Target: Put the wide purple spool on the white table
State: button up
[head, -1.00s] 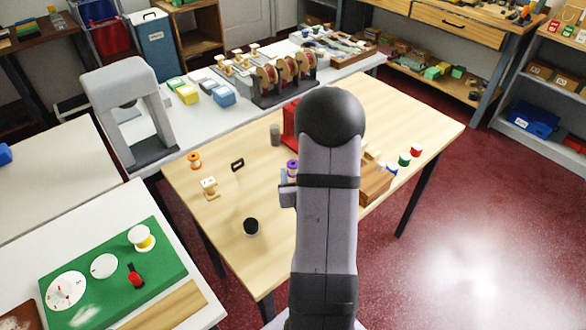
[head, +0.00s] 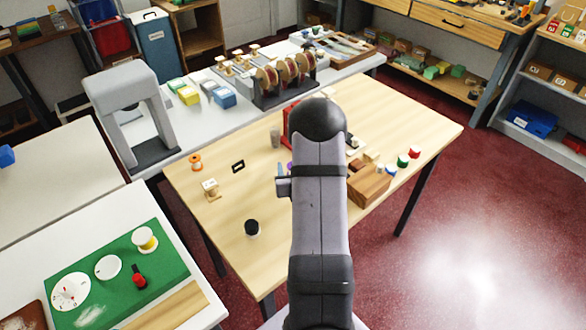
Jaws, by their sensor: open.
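A small sliver of purple (head: 289,166) shows at the left edge of my arm on the wooden table (head: 405,125). It appears to be part of a purple spool; the rest is hidden behind my arm, so I cannot tell its width. A white table (head: 25,255) stands at the lower left with a green board on it. Another long white table (head: 228,122) stands behind the wooden one. My gripper is hidden behind my own arm, so its relation to the purple spool does not show.
The green board (head: 120,262) carries white discs, a white-and-yellow spool (head: 145,240) and a red-black item (head: 139,277). The wooden table holds an orange spool (head: 196,162), a black-topped spool (head: 252,228), a wooden block (head: 369,186) and small coloured spools. A grey arch (head: 125,95) rises behind.

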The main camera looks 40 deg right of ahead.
jog(key=shift+w+f, duration=0.1)
jog(key=c, duration=1.2)
jog(key=shift+r, duration=0.2)
jog(key=shift+r+b, duration=0.4)
jog(key=shift+r, duration=4.45)
